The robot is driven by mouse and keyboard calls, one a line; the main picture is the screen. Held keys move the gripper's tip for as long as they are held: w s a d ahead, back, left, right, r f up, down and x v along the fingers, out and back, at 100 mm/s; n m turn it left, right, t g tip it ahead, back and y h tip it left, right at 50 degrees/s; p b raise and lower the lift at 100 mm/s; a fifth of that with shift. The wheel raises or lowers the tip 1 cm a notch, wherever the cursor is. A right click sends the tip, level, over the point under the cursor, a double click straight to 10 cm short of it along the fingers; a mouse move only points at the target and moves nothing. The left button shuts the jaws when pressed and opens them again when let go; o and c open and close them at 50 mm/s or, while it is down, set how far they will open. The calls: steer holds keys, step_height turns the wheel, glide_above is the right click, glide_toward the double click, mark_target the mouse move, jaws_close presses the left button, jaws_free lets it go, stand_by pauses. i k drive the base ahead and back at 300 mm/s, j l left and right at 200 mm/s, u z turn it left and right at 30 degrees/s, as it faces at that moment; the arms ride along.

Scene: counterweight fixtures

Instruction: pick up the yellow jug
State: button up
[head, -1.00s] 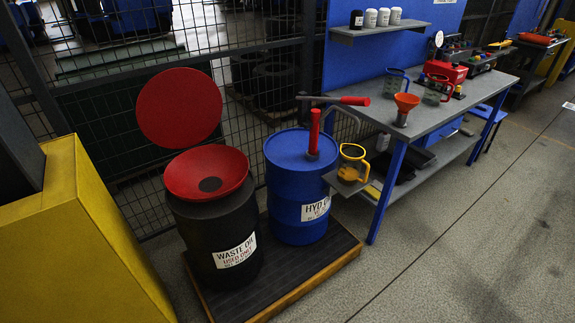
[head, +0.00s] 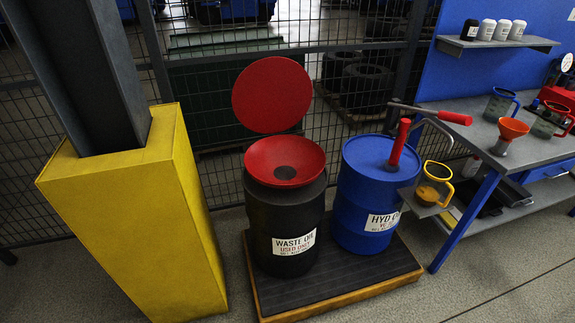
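The yellow jug (head: 433,184) is a clear jug with a yellow rim, a yellow handle on its right and yellow in its lower part. It stands upright on a small grey shelf (head: 415,204) beside the blue drum (head: 362,220), under the curved spout of the red-handled pump (head: 400,145). The jug is small in the head view, so its contents are hard to make out. My gripper is not in view.
A black waste-oil drum (head: 285,222) with a red funnel stands left of the blue drum on a low pallet (head: 340,287). A yellow column guard (head: 150,220) stands at left. A grey workbench (head: 530,150) with other jugs is at right. The front floor is clear.

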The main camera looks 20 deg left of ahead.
mark_target(435, 190)
steer(key=i+l, duration=0.2)
steer(key=i, duration=0.3)
steer(key=i+l+u, duration=0.1)
steer(key=i, duration=0.35)
steer(key=i+l, duration=0.35)
steer(key=i+u, duration=0.05)
steer(key=i, duration=0.05)
